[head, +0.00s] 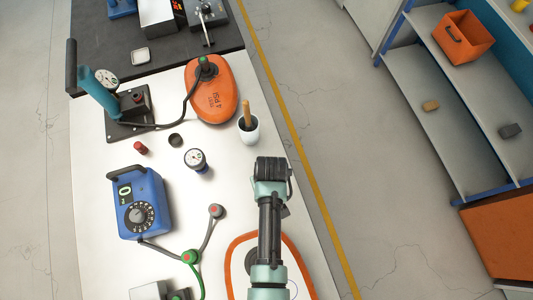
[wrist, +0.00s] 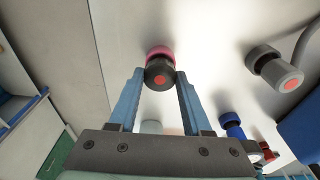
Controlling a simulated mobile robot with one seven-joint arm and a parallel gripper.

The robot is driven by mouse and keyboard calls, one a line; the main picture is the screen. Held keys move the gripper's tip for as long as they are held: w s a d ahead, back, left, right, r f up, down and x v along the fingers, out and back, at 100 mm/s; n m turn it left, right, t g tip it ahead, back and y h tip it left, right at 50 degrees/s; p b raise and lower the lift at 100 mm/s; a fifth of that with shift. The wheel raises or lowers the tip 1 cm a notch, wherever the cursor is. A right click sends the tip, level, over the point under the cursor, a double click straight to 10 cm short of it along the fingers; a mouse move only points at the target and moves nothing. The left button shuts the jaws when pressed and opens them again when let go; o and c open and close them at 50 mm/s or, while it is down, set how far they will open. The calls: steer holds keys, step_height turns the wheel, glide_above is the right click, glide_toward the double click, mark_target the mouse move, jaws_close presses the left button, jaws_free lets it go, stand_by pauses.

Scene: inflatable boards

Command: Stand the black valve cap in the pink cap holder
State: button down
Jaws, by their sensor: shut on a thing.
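My gripper (wrist: 157,84) is shut on the black valve cap (wrist: 160,70), which has a red round centre and sits between the two blue fingertips in the wrist view. The pink cap holder (wrist: 158,49) shows as a pink arc just behind and above the cap. The cap overlaps it, and I cannot tell whether the cap is inside the holder or still above it. In the head view my arm covers the fingers, the cap and the holder.
A grey hose end (wrist: 275,70) with a red centre stands right of the cap. The white table also holds a blue pump box (head: 143,203), a gauge (head: 195,159), a red cap (head: 140,147), a dark ring (head: 176,140), a white cup (head: 248,133) and an orange board (head: 212,92).

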steer(key=shift+f, duration=0.2)
steer(key=shift+c, duration=1.7)
jaws_free()
